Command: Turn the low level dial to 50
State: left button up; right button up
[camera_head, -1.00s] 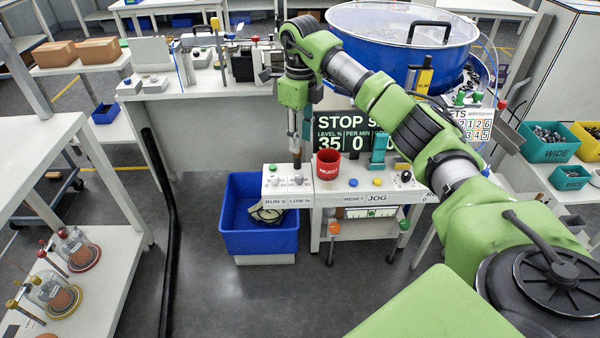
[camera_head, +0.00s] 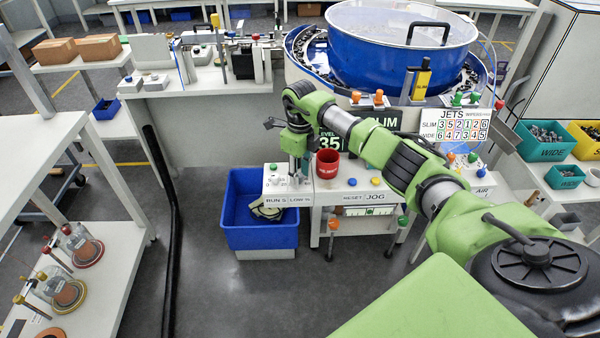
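The control panel (camera_head: 311,199) is a white box with the labels "RUN S" and "LOW %" at its left end. My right gripper (camera_head: 298,178) points down at the low level dial above the "LOW %" label. It hides the dial, so its setting cannot be read. Whether the fingers touch the dial or are closed on it cannot be told. The dark display (camera_head: 327,146) behind shows "LEVEL" and "35", partly covered by my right arm. My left gripper is not in view.
A blue bin (camera_head: 260,238) is below at the left. The large blue bowl feeder (camera_head: 400,50) stands behind my arm. Open floor lies in front.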

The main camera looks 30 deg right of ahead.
grip_shut()
